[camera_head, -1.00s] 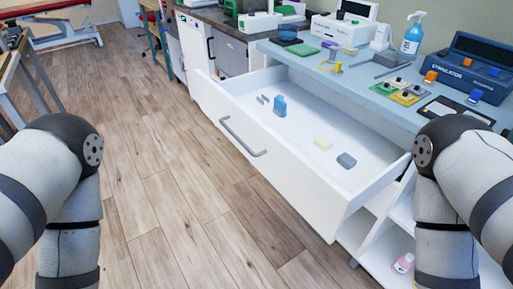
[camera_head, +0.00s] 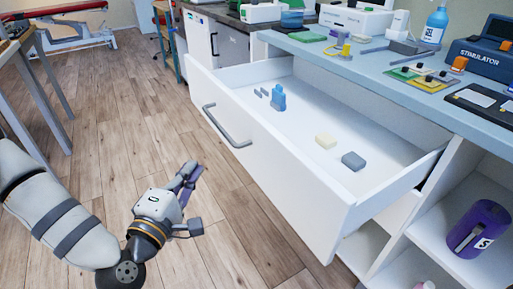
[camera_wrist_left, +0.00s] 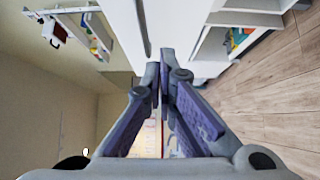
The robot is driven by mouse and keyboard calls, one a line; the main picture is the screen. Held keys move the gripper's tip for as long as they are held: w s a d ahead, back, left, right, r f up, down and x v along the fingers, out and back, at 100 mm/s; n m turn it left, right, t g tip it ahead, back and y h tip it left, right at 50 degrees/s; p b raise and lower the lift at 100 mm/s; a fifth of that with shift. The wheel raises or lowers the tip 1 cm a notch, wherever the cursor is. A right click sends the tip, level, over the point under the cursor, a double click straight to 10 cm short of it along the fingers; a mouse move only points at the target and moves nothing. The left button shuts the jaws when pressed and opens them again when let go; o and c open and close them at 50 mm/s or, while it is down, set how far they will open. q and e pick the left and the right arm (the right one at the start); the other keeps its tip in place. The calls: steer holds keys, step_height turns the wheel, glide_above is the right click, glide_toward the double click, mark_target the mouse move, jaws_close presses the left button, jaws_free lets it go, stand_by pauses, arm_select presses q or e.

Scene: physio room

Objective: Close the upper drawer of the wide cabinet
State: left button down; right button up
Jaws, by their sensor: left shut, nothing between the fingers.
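The upper drawer (camera_head: 275,165) of the wide white cabinet (camera_head: 446,190) is pulled far out in the head view. Its grey bar handle (camera_head: 222,128) is on the front panel. My right gripper is out of view.
The blue cabinet top (camera_head: 365,68) bears a stimulator (camera_head: 482,50), a spray bottle (camera_head: 435,25) and several small items. A purple container (camera_head: 478,228) stands on an open shelf right of the drawer. The wooden floor (camera_head: 130,120) before the drawer is clear.

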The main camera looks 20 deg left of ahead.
arm_select(q)
glide_toward(229, 126)
steer(key=a, duration=0.3)
steer(key=shift+w+d, duration=0.4)
steer(key=shift+w, duration=0.4)
steer(key=shift+w+d, duration=0.4)
steer(key=shift+w, duration=0.35)
steer(key=shift+w+d, duration=0.45)
steer(key=shift+w, duration=0.35)
